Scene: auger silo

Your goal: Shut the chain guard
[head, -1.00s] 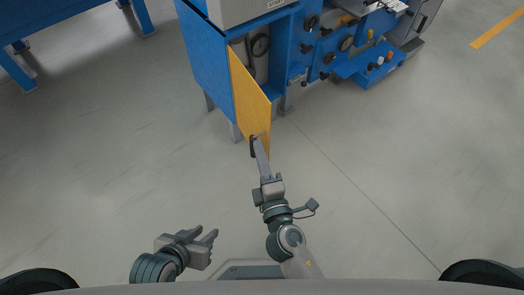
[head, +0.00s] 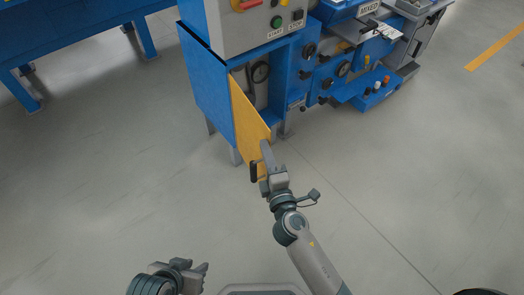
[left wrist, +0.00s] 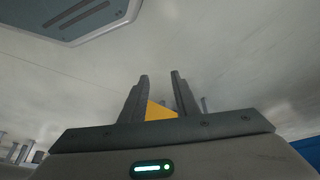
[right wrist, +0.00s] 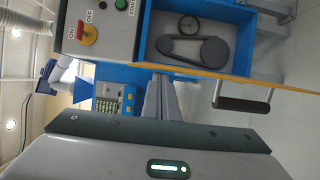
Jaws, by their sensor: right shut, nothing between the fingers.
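The chain guard (head: 246,118) is a yellow hinged panel standing open on the blue cabinet, its free edge swung out towards me. Its dark handle (head: 254,171) is near the free edge, and shows larger in the right wrist view (right wrist: 243,104). There the guard (right wrist: 225,75) is nearly edge-on, below the uncovered chain and pulleys (right wrist: 190,49). My right gripper (head: 265,145) is shut and empty, just right of the handle by the guard's free edge; contact cannot be told. My left gripper (head: 204,272) is open and empty, low and away from the guard.
A grey control box (head: 258,22) with knobs and buttons sits above the opening. Blue machine units with knobs (head: 345,70) stand to the right. A blue frame (head: 75,40) is at the far left. The floor in front is clear.

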